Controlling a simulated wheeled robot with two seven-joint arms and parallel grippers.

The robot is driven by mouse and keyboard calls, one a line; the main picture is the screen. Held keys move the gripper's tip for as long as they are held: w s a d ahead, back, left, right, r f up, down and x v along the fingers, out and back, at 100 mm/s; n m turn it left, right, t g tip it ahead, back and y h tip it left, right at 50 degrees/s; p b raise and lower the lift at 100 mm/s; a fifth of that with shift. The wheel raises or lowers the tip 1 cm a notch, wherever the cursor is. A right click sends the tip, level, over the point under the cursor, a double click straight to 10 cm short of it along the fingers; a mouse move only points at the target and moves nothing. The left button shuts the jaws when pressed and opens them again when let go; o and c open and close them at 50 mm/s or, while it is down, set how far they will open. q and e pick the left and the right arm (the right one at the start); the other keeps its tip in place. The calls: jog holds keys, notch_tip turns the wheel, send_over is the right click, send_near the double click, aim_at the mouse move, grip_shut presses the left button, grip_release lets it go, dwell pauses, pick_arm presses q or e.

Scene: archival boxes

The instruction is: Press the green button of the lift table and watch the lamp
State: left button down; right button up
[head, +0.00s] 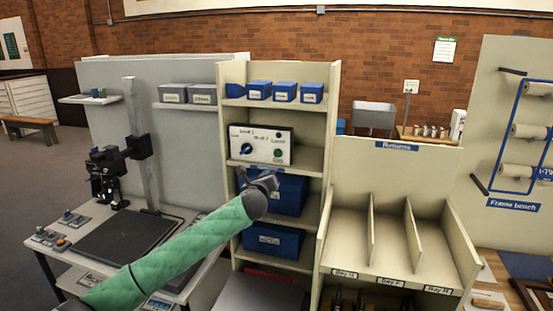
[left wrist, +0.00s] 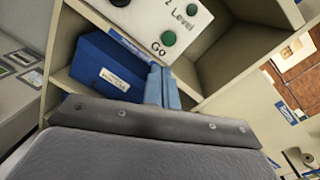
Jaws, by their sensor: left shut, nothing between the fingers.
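A white control panel (head: 262,144) stands on a shelf of the cream rack in the head view. In the left wrist view the green button (left wrist: 169,39) sits above the word "Go", with another green round part (left wrist: 192,9), perhaps the lamp, higher up. I cannot tell whether it is lit. My left gripper (head: 266,181) is shut and empty, below the panel and apart from the button. Its fingers also show in the left wrist view (left wrist: 161,84). My right gripper is out of view.
Blue boxes (head: 285,193) fill the shelf below the panel, close to my left gripper. Small blue boxes (head: 285,92) stand on the shelf above. The rack's side wall (head: 328,130) bounds the right. A divided returns unit (head: 403,153) stands further right.

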aim_at(278, 154)
pick_arm(q)
jog(key=shift+d+r+m+h, duration=0.1)
jog(key=shift+d+m+h, duration=0.05)
jog(key=shift+m, duration=0.8)
jog(key=shift+d+r+m+h, duration=0.1)
jog(key=shift+d+m, duration=0.05)
jog(key=shift+m, duration=0.75)
jog(key=shift+d+r+m+h, duration=0.1)
jog(key=shift+d+m+h, duration=0.05)
jog(key=shift+m, duration=0.8)
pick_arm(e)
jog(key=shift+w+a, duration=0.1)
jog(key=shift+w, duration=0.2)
